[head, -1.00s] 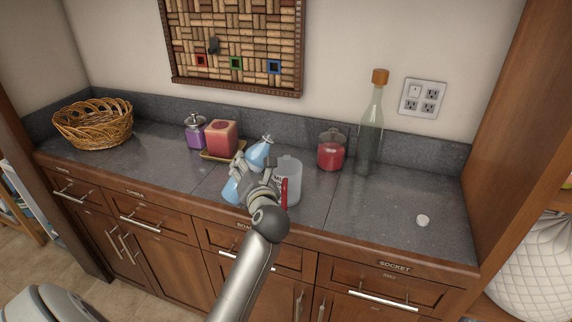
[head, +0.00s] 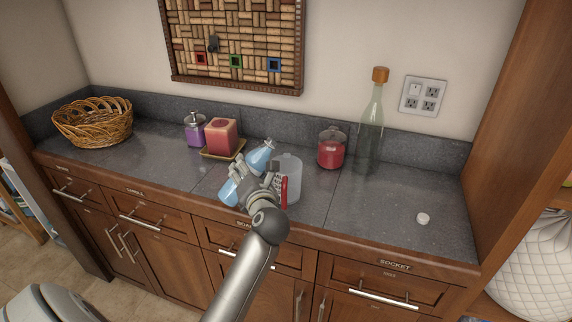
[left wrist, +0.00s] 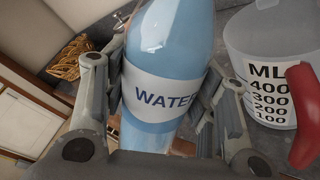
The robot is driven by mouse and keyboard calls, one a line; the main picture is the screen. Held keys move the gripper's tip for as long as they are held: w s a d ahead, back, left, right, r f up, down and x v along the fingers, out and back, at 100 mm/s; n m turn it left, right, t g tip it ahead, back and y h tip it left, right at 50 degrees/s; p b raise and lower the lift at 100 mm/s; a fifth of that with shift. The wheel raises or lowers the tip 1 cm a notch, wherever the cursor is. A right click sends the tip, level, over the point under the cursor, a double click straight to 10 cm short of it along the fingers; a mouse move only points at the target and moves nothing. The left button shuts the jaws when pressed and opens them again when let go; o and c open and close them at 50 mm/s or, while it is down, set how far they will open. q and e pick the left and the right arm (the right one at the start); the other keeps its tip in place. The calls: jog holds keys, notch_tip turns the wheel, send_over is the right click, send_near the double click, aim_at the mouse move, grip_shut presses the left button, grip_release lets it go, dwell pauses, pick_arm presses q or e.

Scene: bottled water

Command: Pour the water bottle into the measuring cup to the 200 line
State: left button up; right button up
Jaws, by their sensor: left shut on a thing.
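A blue water bottle (head: 262,156) with a white "WATER" label is tilted, its top toward the upper right in the head view. My left gripper (head: 250,182) is shut around its middle, and the bottle (left wrist: 168,50) fills the centre of the left wrist view between the fingers (left wrist: 160,110). The clear measuring cup (head: 291,180) with a red handle stands upright on the counter just right of the gripper. In the left wrist view the cup (left wrist: 275,45) shows marks from 100 to 400. The water level in the cup cannot be made out. My right gripper is not in view.
A pink candle (head: 221,137) on a tray and a purple jar (head: 194,130) stand behind left. A red jar (head: 331,150) and a tall corked bottle (head: 370,135) stand behind right. A white cap (head: 423,218) lies at right. A wicker basket (head: 93,122) is far left.

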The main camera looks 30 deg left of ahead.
pick_arm(q)
jog(key=shift+f, duration=0.2)
jog(key=shift+s+a+f+m+g, duration=0.2)
jog(key=shift+s+f+m+g, duration=0.15)
jog(key=shift+m, duration=0.55)
dwell(0.6)
jog(key=shift+s+a+r+m+g+p, duration=0.2)
jog(key=shift+s+r+m+g+p, duration=0.1)
jog(key=shift+m+p, duration=0.55)
dwell(0.5)
jog(key=shift+s+a+r+m+p, duration=0.15)
jog(key=shift+r+m+p, duration=0.5)
jog(key=shift+p, duration=0.55)
jog(key=shift+r+p, duration=0.2)
jog(key=shift+p, duration=0.15)
jog(key=shift+w+d+r+m+g+y+p, duration=0.35)
jog(key=shift+r+m+p, duration=0.25)
jog(key=shift+p, duration=1.15)
jog(key=shift+m+p, duration=0.3)
jog(key=shift+p, duration=0.4)
dwell(1.0)
